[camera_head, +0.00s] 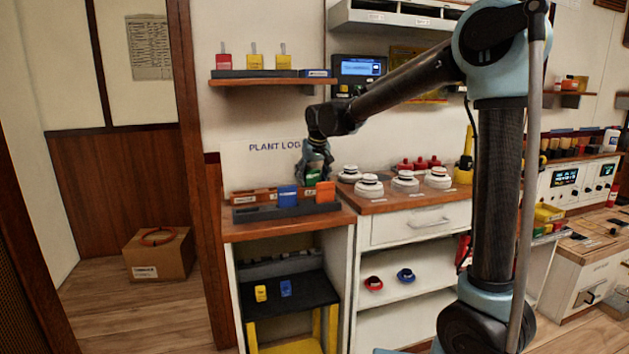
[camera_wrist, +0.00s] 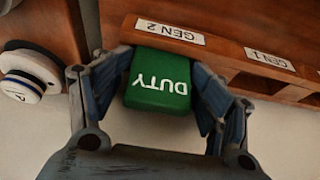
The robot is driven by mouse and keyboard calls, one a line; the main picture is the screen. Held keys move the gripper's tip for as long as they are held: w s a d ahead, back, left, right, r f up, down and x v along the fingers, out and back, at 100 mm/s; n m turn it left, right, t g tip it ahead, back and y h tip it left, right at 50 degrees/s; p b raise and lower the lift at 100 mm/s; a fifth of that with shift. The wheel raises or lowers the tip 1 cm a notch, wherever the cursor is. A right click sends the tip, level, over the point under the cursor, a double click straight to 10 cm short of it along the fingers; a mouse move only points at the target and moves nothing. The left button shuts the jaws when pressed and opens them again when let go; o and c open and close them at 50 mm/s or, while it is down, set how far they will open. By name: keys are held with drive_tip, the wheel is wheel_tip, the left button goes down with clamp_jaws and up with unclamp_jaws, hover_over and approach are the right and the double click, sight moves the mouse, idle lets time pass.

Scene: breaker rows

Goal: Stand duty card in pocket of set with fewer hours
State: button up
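The green duty card (camera_wrist: 158,82), lettered DUTY, sits between the two fingers of my gripper (camera_wrist: 150,88), which touch its sides. In the head view the card (camera_head: 313,178) is below my gripper (camera_head: 318,158), above the wooden shelf top. A wooden holder (camera_wrist: 225,50) bears the labels GEN 2 (camera_wrist: 170,33) and GEN 1 (camera_wrist: 269,58). The card is right at the GEN 2 side; I cannot tell whether its far edge is in the pocket. The pocket by GEN 1 looks empty. In the head view the holder (camera_head: 253,195) is partly hidden behind cards.
A grey rack (camera_head: 270,213) in front holds a blue card (camera_head: 288,195) and a red-orange card (camera_head: 325,191). White round detectors (camera_head: 369,186) stand to the right. A lit display (camera_head: 361,68) hangs above; its text is unreadable. A wall shelf (camera_head: 270,82) holds tags.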

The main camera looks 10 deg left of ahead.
drive_tip(key=shift+r, duration=0.6)
drive_tip(key=v, duration=1.2)
drive_tip(key=s+d+f+m+h, duration=0.1)
drive_tip(key=s+d+f, duration=0.2)
drive_tip(key=d, duration=0.6)
drive_tip(key=s+d+f+m, duration=0.1)
drive_tip(key=s+d+f, duration=0.2)
drive_tip(key=d, duration=0.7)
drive_tip(key=s+d+f+m+h, duration=0.1)
drive_tip(key=s+d+f, duration=0.15)
drive_tip(key=d, duration=0.65)
drive_tip(key=s+d+f+m+g, duration=0.1)
drive_tip(key=s+d+f+m, duration=0.2)
drive_tip(key=s+d+f, duration=1.2)
drive_tip(key=s+f, duration=0.3)
drive_tip(key=f, duration=0.1)
drive_tip(key=shift+s+d+f+g, duration=0.3)
drive_tip(key=shift+s+d+g, duration=0.1)
